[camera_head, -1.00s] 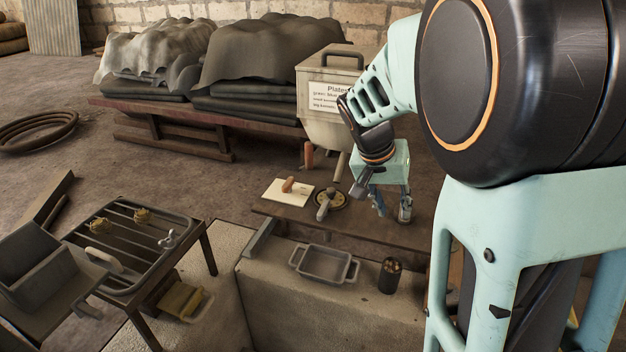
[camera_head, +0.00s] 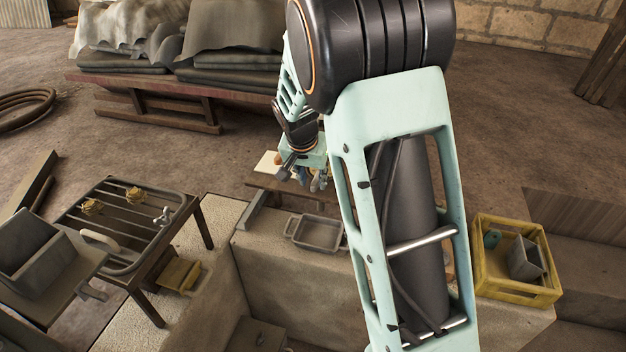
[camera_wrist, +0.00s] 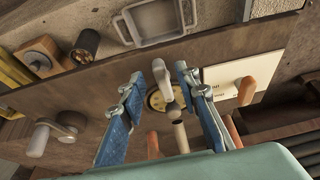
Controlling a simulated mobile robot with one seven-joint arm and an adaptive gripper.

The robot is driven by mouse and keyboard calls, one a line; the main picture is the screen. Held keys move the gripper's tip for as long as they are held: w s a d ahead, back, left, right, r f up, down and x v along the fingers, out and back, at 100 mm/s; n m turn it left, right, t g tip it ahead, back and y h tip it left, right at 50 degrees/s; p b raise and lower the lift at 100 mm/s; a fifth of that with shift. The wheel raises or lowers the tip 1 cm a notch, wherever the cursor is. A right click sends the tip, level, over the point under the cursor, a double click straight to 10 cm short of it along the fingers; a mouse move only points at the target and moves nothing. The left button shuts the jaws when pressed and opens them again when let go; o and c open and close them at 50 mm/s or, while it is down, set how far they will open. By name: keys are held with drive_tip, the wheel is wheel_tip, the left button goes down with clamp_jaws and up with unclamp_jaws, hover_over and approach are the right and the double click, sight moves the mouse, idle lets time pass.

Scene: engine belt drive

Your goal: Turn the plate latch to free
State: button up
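In the wrist view, a pale grey lever handle (camera_wrist: 163,82), which looks like the plate latch, stands by a round brass-marked dial (camera_wrist: 156,101) on a brown bench (camera_wrist: 105,85). My gripper (camera_wrist: 157,77) is open, its two blue fingers apart on either side of the lever. The fingers appear nearer the camera than the lever; whether they touch it I cannot tell. A pale cylinder (camera_wrist: 181,136) lies below the lever in the picture. In the head view my gripper (camera_head: 303,178) is over the bench, and my arm hides the lever and dial.
In the wrist view, a grey tray (camera_wrist: 155,38), a dark can (camera_wrist: 85,45) and a crank (camera_wrist: 40,140) stand around the bench. The head view shows a yellow crate (camera_head: 500,291) and a barred rack (camera_head: 125,215).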

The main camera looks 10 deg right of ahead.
drive_tip(key=shift+x, duration=0.8)
clamp_jaws()
